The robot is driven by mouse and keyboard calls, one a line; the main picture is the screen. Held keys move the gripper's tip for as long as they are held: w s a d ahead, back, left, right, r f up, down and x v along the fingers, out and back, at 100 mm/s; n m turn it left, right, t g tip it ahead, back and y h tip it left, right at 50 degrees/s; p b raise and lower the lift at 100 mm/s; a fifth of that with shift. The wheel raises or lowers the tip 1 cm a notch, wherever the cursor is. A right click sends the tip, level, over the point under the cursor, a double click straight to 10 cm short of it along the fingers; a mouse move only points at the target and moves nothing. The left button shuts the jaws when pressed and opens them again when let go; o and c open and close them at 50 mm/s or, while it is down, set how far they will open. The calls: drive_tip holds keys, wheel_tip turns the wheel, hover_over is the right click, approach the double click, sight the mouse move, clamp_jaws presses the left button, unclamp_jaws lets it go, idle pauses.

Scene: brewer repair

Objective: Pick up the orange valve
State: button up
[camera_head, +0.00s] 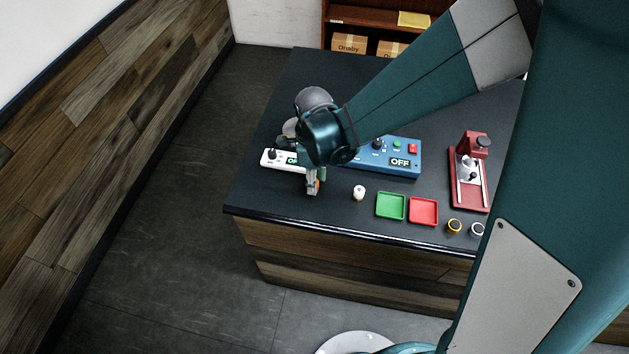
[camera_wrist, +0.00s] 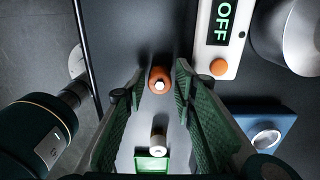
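The orange valve (camera_wrist: 160,75), with a pale hex-shaped top, stands on the dark counter between my two fingers in the wrist view. In the head view only a small orange patch (camera_head: 317,184) of it shows beside my fingers. My gripper (camera_wrist: 158,88) is open, with one green-padded finger on each side of the valve and small gaps visible. In the head view my gripper (camera_head: 313,187) points down near the counter's front left edge.
A white valve (camera_head: 359,192) stands right of my gripper, beside a green tray (camera_head: 391,206) and a red tray (camera_head: 423,211). A white OFF box (camera_head: 270,159) and blue OFF box (camera_head: 400,172) lie behind. A red brewer (camera_head: 468,190) and two rings stand farther right.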

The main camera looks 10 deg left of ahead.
drive_tip(key=shift+f, duration=0.8)
drive_tip(key=c, duration=0.7)
drive_tip(key=shift+r, duration=0.1)
drive_tip(key=shift+r, duration=4.9)
